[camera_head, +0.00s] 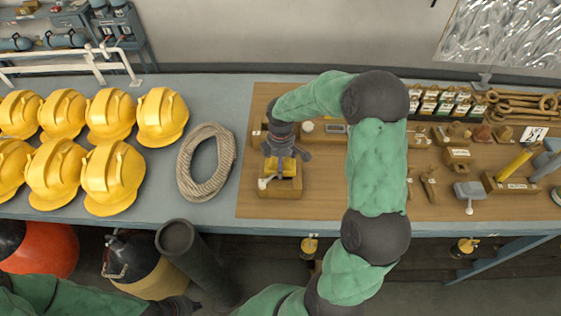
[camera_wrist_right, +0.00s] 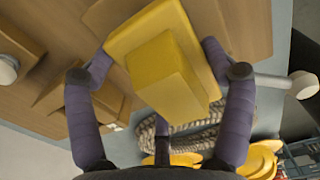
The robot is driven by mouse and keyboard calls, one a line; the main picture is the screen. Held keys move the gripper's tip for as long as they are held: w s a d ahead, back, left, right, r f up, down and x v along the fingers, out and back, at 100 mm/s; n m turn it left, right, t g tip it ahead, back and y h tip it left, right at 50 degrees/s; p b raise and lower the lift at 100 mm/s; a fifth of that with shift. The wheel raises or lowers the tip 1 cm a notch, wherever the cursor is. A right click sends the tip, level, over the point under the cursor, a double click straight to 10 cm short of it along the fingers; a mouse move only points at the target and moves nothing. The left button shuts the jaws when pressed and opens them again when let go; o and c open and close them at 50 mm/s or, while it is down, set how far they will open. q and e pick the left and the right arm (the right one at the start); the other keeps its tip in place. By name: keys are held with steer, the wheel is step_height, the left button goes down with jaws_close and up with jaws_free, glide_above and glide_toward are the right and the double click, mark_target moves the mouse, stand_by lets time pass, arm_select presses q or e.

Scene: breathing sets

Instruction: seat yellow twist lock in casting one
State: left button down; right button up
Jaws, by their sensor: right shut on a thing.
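The yellow twist lock (camera_wrist_right: 165,75) is a stepped block held between the purple fingers of my right gripper (camera_wrist_right: 160,85) in the right wrist view. In the head view my right gripper (camera_head: 286,153) points down over a brown-yellow casting (camera_head: 287,189) near the front left of the wooden board. A brown block (camera_wrist_right: 245,25) lies behind the lock in the wrist view. I cannot tell whether the lock touches the casting or sits in it. My left arm shows at the lower left; its gripper is not clear.
A rope coil (camera_head: 206,162) and yellow helmets (camera_head: 113,177) lie left of the wooden board (camera_head: 252,205). A rod with a white knob (camera_head: 264,183) stands out beside the casting. Small blocks and tools fill the board's right part. A dark tube (camera_head: 178,240) stands before the bench.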

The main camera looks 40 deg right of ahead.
steer(key=shift+f+b, duration=0.85)
steer(key=shift+f, duration=0.5)
steer(key=o, duration=1.6)
steer(key=shift+c, duration=0.2)
steer(key=shift+r, duration=0.1)
step_height(320, 180, up, 12)
steer(key=shift+f, duration=0.1)
